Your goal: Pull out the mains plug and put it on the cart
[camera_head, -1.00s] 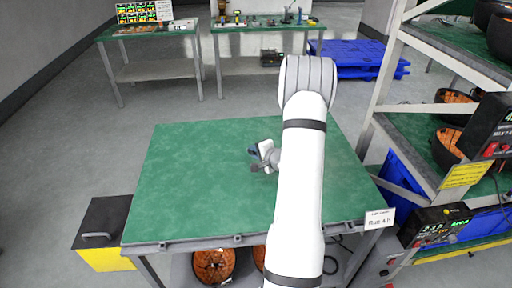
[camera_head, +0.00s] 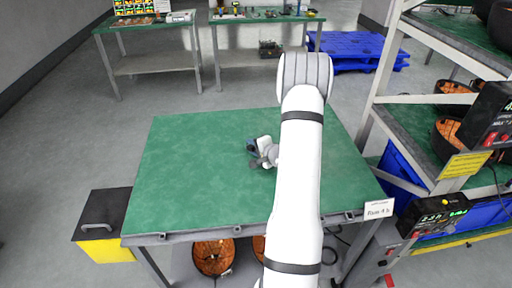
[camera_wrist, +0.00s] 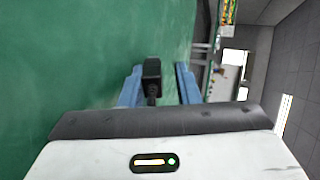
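My gripper (camera_head: 255,155) is low over the green tabletop (camera_head: 195,180), near its middle, pointing left. In the wrist view its two blue fingers (camera_wrist: 160,82) stand apart. A small black block with a narrow stem (camera_wrist: 152,74), which looks like the mains plug, shows between them. It is close to the left finger, with a visible gap to the right one. Whether it touches the left finger or the tabletop I cannot tell. My arm hides part of the tabletop. The green top carries a "Run 4 h" label (camera_head: 378,209) at its front right corner and looks like the cart.
A rack (camera_head: 412,125) with orange-black units and display boxes (camera_head: 434,217) stands close at right. A black-lidded yellow bin (camera_head: 100,222) is at front left. Benches (camera_head: 150,68) and blue pallets (camera_head: 350,52) are behind. The left of the green top is clear.

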